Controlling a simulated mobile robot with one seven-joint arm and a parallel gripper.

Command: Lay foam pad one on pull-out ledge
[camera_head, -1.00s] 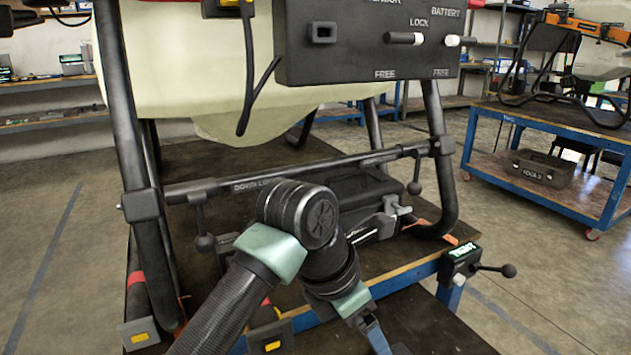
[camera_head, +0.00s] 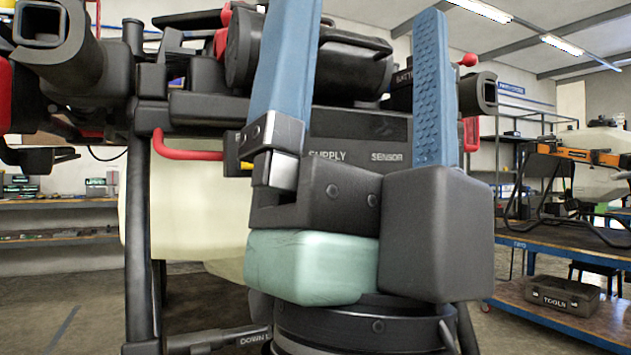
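My gripper (camera_head: 358,22) fills the middle of the head view, close to the camera. Its two blue fingers point upward and stand wide apart, with nothing held between them. The spray drone (camera_head: 361,127) is behind it, with black parts, red handles and panel labels reading SUPPLY and SENSOR. My gripper and wrist cover much of the drone's front. I cannot make out foam pad one or the pull-out ledge in this view.
The drone's pale tank (camera_head: 180,215) and black frame post (camera_head: 140,230) are at the left. A blue workbench (camera_head: 590,253) stands at the right, with a toolbox (camera_head: 562,294) on its lower shelf. Shelving (camera_head: 55,238) lines the back left wall. Open floor shows between the drone and the workbench.

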